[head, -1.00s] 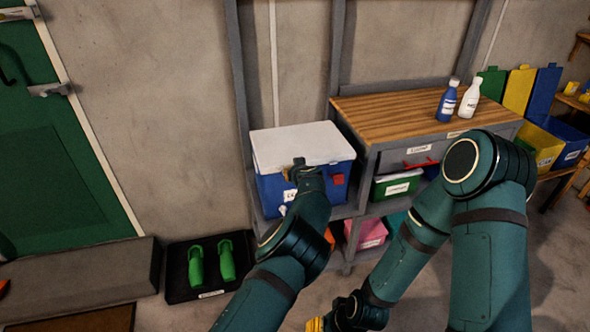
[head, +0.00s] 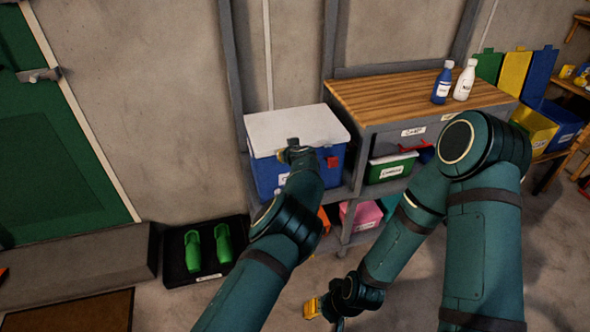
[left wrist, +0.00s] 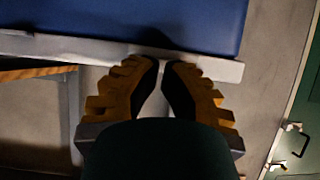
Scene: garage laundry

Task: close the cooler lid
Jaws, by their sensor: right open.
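The cooler (head: 270,178) has a blue body and a white lid (head: 292,125), and stands on the shelf left of the wooden worktop. In the head view the lid lies over the body and looks nearly level; I cannot tell whether it is fully seated. My left gripper (head: 291,148) is at the lid's front edge, its fingers mostly hidden by the wrist. In the left wrist view its fingertips (left wrist: 161,63) are nearly together at a white edge beside the blue body (left wrist: 190,22); contact is unclear. My right gripper (head: 312,308) is open, low over the floor.
The worktop (head: 400,100) carries a blue bottle (head: 442,83) and a white bottle (head: 465,80). Below are a green bin (head: 388,168) and a pink bin (head: 368,214). A black tray (head: 176,268) with green shoes lies on the floor at left.

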